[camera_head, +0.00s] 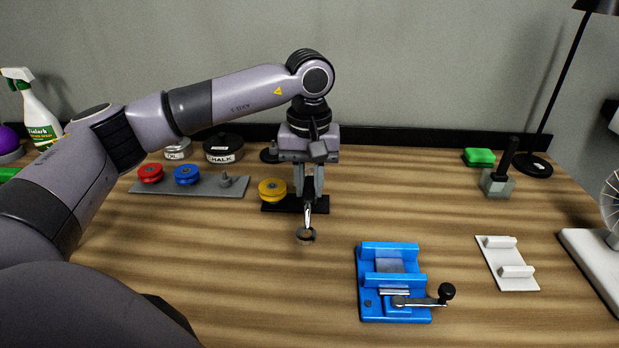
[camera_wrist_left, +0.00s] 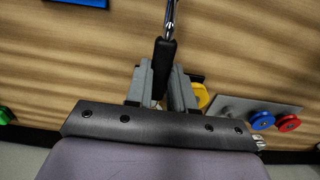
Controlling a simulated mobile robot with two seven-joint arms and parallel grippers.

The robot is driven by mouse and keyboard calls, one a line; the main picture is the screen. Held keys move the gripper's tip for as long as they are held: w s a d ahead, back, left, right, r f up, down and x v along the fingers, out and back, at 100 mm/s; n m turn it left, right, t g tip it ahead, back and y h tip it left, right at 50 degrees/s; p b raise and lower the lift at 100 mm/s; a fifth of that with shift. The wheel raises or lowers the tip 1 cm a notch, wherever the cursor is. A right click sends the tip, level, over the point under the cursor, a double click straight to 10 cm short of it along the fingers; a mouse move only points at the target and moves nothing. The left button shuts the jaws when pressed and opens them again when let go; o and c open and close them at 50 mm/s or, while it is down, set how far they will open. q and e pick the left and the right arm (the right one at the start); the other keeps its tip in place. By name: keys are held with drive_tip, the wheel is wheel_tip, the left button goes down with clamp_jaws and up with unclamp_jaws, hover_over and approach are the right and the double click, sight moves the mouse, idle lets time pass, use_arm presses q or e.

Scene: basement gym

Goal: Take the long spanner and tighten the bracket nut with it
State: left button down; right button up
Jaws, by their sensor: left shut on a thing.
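My left gripper (camera_head: 309,196) is shut on the long spanner (camera_head: 307,217), which hangs down with its metal ring end near or at the table top; I cannot tell if it touches. In the left wrist view the spanner's black handle (camera_wrist_left: 164,62) sits between the fingers of the left gripper (camera_wrist_left: 161,72), and its shiny shaft runs out of the top of the picture. I cannot make out the bracket nut for sure. A small grey stud (camera_head: 226,181) stands on a grey plate (camera_head: 205,188) left of the gripper. My right gripper does not show.
A blue vise (camera_head: 391,252) with a crank stands right of the spanner. A yellow wheel (camera_head: 272,189) is close beside the gripper; red (camera_head: 150,173) and blue (camera_head: 187,174) wheels sit further left. A white holder (camera_head: 506,255) lies at right. The front middle table is clear.

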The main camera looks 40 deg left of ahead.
sight(309, 188)
use_arm(q)
drive_tip(key=shift+f+b, duration=1.4)
drive_tip(key=shift+f, duration=0.85)
idle(0.4)
drive_tip(key=shift+f+b, duration=1)
drive_tip(key=shift+f, duration=0.05)
idle(0.4)
idle(0.3)
